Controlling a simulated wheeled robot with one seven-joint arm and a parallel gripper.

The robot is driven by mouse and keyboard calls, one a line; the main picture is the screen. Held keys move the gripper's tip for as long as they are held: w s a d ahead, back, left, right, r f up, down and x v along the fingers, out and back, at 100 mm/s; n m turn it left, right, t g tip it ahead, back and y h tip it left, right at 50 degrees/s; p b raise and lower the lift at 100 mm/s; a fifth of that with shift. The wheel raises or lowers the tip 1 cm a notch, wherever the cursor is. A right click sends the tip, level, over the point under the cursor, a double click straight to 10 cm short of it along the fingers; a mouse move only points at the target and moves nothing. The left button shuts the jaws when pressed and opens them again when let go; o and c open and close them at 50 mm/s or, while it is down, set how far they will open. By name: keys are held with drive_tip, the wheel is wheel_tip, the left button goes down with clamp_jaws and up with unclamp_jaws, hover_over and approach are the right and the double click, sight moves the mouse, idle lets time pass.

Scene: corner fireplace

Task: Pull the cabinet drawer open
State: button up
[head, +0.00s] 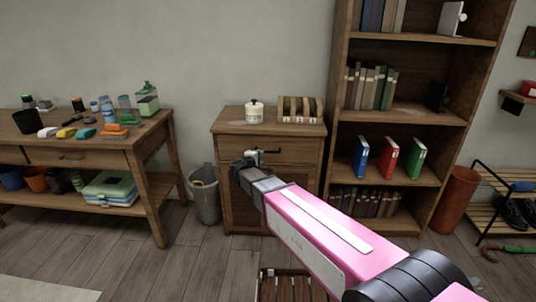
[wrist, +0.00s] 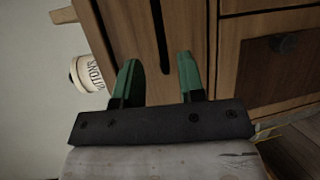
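The wooden cabinet (head: 314,131) stands against the wall, its drawer (head: 298,151) looking shut. The drawer has a dark bar handle (head: 271,151), partly hidden by my gripper in the head view. My gripper (head: 247,158) is in front of the drawer's left part. In the wrist view, which is turned sideways, the two green fingers of my gripper (wrist: 158,78) are spread apart. The handle (wrist: 160,38) shows as a dark bar between them against the drawer front (wrist: 192,25). I cannot tell whether a finger touches it.
A cream jar (head: 254,112) and a wooden rack (head: 300,108) stand on the cabinet. A lower door has a dark knob (wrist: 286,43). A grey bin (head: 205,197) is left of the cabinet, a bookshelf (head: 334,90) right. A slatted wooden item (head: 285,285) is on the floor in front.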

drive_tip(key=x, duration=0.8)
drive_tip(key=shift+f, duration=0.1)
clamp_jaws()
